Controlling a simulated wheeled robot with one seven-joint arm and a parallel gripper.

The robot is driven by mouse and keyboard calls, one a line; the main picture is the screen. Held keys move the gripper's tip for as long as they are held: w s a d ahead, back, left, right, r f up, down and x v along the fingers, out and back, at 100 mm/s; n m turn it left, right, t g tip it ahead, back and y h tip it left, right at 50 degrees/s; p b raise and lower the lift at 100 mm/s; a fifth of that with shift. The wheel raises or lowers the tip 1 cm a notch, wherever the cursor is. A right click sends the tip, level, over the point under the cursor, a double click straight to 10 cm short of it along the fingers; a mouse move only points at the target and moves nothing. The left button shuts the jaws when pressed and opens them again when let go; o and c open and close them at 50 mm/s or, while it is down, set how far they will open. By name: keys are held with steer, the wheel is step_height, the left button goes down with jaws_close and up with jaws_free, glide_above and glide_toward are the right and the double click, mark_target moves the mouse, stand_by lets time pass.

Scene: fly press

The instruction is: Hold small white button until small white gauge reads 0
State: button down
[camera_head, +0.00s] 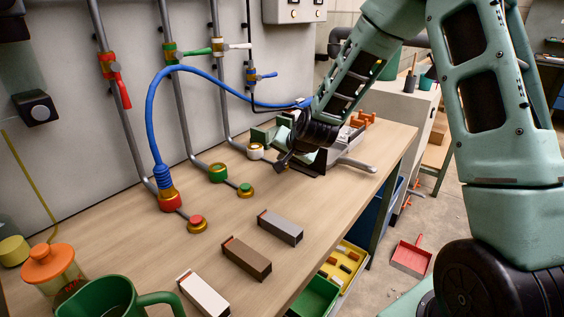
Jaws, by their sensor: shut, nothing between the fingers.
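My gripper (281,164) is at the back right of the bench, shut and empty, beside the white-ringed pipe fitting (256,151). The end of the white fitting's branch, where the red and green lines carry buttons, is covered by my gripper. I cannot see a small white button there, nor tell whether my fingers touch one. A red button (197,220) and a green button (245,188) sit on brass bases in front of their own fittings. I cannot make out a small white gauge or any reading.
A blue hose (190,69) arches from the red fitting (171,199) toward my arm. Three blocks, white (203,295), brown (247,258) and grey (280,227), lie on the bench (335,215). A green mug (110,299) and orange-lidded jar (48,270) stand front left.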

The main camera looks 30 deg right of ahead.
steer(key=shift+r, duration=0.1)
steer(key=shift+r+p, duration=0.65)
steer(key=shift+r, duration=0.1)
steer(key=shift+r+p, duration=1.9)
steer(key=shift+r, duration=0.7)
steer(key=shift+f, duration=0.1)
